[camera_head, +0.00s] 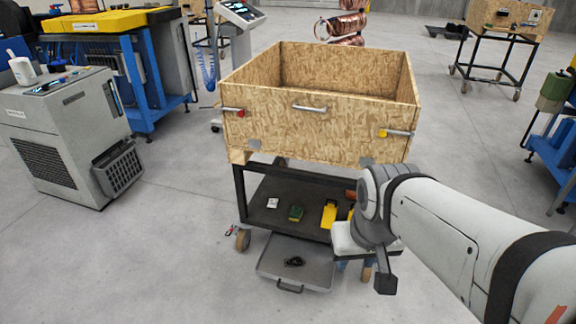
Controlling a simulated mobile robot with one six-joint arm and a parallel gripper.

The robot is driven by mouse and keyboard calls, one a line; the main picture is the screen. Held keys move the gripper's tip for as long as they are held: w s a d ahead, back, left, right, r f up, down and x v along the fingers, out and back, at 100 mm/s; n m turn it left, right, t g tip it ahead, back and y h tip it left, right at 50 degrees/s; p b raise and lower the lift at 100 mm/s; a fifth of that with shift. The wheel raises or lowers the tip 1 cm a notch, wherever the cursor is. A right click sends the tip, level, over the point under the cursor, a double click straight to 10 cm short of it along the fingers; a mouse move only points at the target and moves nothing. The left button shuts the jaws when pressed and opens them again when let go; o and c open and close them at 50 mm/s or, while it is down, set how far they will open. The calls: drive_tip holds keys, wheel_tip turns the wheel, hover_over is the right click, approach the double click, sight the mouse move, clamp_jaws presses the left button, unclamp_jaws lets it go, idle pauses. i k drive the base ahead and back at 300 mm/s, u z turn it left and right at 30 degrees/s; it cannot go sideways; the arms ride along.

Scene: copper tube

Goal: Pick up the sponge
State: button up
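A small green block with a yellow edge (296,213), which looks like the sponge, lies on the dark lower shelf (262,215) of a wheeled cart. It is small in the picture, so I cannot be sure of its identity. My arm comes in from the right, and its end hangs in front of the cart's right side. A dark part at that end, seemingly my gripper (386,282), points down, to the right of the green block and apart from it. Its fingers are not clear, so I cannot tell whether it is open or shut.
A wooden box (310,136) sits above the shelf. A small white item (272,203) and a yellow item (329,214) flank the green block. A grey drawer or tray (318,264) with a dark object (294,261) juts out below.

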sight(295, 215)
drive_tip(key=i, duration=0.85)
